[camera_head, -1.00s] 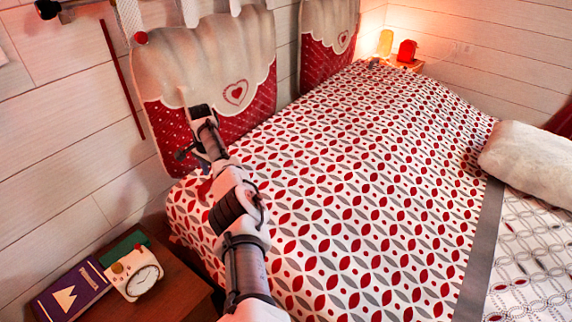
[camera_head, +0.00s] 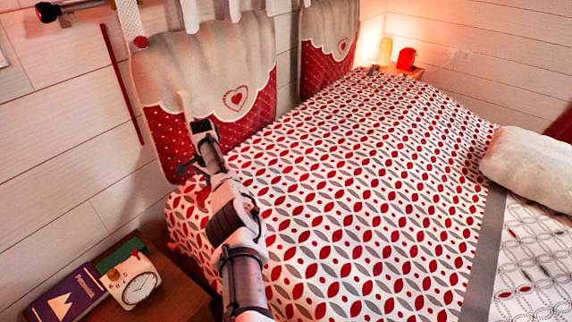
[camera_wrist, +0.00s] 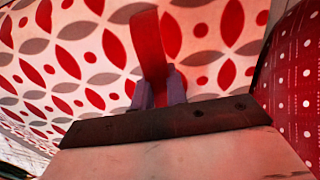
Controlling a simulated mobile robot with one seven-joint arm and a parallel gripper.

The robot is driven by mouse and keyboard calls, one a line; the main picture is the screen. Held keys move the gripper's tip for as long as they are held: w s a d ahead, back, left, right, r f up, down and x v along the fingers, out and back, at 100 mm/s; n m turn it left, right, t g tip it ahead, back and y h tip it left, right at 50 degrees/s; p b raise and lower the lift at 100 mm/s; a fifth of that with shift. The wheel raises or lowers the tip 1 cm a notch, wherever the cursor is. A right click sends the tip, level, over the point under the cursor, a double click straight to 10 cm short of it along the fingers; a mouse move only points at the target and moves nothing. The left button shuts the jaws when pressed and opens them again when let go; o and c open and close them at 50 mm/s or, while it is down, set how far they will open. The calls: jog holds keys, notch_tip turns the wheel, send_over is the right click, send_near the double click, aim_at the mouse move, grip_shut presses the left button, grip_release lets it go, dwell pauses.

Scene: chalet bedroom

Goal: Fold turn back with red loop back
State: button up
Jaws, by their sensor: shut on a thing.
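The bed cover with red and grey leaf shapes (camera_head: 350,190) lies spread over the bed and shows no clear fold in the head view. It also fills the back of the wrist view (camera_wrist: 60,60). The red loop (camera_wrist: 150,45) is a flat strap standing up in front of the cover. My gripper (camera_wrist: 158,88) is shut on the red loop, with a grey-purple finger on either side of it. In the head view my arm reaches over the near-left corner of the bed by the headboard, and my fingertips are not clear there.
Red and cream headboard cushions (camera_head: 235,95) hang close behind my arm. The nightstand (camera_head: 175,285) at lower left holds a clock (camera_head: 133,280) and a purple book (camera_head: 65,297). A cream pillow (camera_head: 530,165) lies at right beyond a grey band (camera_head: 482,255).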

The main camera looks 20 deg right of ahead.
jog(key=shift+s+d+r+p, duration=0.15)
jog(key=shift+r+p, duration=0.95)
jog(key=shift+p, duration=0.95)
notch_tip(320, 180, up, 6)
jog(key=s+d+t+p, duration=0.1)
jog(key=p, duration=0.5)
jog(key=shift+s+y, duration=0.35)
jog(key=shift+y, duration=0.05)
jog(key=shift+r, duration=0.1)
jog(key=s+d+r+t, duration=0.1)
jog(key=s+d+r, duration=0.1)
jog(key=r, duration=0.5)
jog(key=shift+s+d+r+y, duration=0.3)
jog(key=shift+s+d+y, duration=0.1)
jog(key=shift+s, duration=0.4)
